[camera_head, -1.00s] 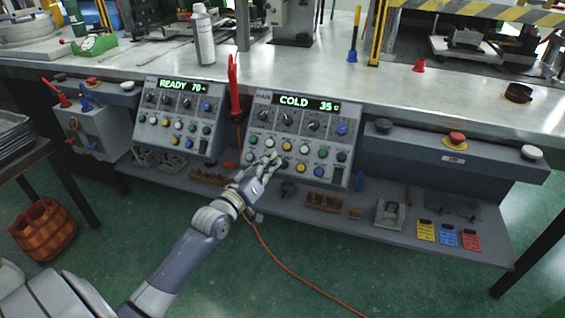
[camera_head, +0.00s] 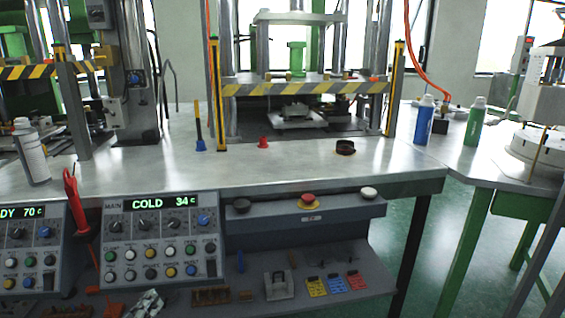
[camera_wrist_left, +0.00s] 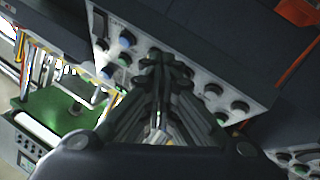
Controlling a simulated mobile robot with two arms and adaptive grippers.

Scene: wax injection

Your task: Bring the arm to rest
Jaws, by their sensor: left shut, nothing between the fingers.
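My left gripper (camera_head: 148,303) shows at the bottom edge of the head view, just below the control panel reading COLD 34 (camera_head: 160,245). Only its end is in the picture; the rest of the arm is cut off. In the left wrist view the fingers (camera_wrist_left: 165,65) are closed together with nothing between them. They are in front of a panel with dark knobs (camera_wrist_left: 213,90); I cannot tell whether they touch it. My right gripper is in neither view.
The metal workbench (camera_head: 290,178) runs above the panels. A second panel reading 70 (camera_head: 30,245) stands at the left. Below, a shelf holds yellow, blue and red cards (camera_head: 336,284) and small tools. Green floor (camera_head: 425,270) is open at the right.

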